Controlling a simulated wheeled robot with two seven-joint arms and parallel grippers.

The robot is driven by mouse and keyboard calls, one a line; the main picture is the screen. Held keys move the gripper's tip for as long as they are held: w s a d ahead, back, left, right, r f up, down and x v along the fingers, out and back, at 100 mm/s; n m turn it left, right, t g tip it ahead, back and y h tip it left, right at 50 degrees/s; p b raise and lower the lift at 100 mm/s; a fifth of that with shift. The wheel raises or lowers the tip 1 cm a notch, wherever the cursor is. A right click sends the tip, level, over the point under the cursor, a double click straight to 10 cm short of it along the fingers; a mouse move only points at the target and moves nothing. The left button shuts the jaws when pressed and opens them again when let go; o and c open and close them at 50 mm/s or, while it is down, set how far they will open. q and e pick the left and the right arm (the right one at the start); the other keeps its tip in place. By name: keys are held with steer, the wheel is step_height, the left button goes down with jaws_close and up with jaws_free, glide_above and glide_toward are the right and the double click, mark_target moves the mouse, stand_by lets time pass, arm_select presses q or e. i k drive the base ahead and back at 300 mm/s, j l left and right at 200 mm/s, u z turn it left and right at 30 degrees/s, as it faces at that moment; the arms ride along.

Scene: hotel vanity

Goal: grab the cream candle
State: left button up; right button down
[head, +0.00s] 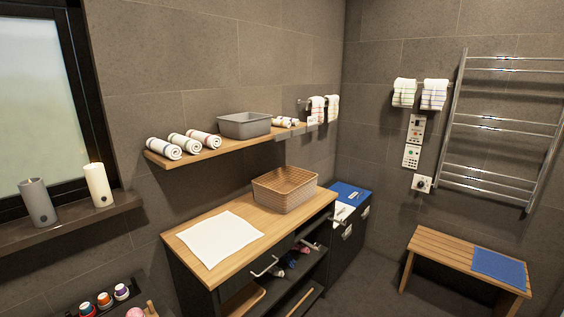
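The cream candle (98,185) stands upright on the dark window sill (72,222) at the left, and its top looks lit. A grey candle (38,202) of similar shape stands to its left on the same sill, with a gap between them. Neither of my grippers shows in the head view.
A wooden vanity top (184,238) holds a white cloth (220,238) and a wicker basket (284,190). Above it, a shelf (212,151) carries rolled towels and a grey bin (244,125). Small bottles (104,300) stand low at left. A bench (440,248) stands right, with open floor before it.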

mark_target(95, 174)
steer(key=u, duration=1.35)
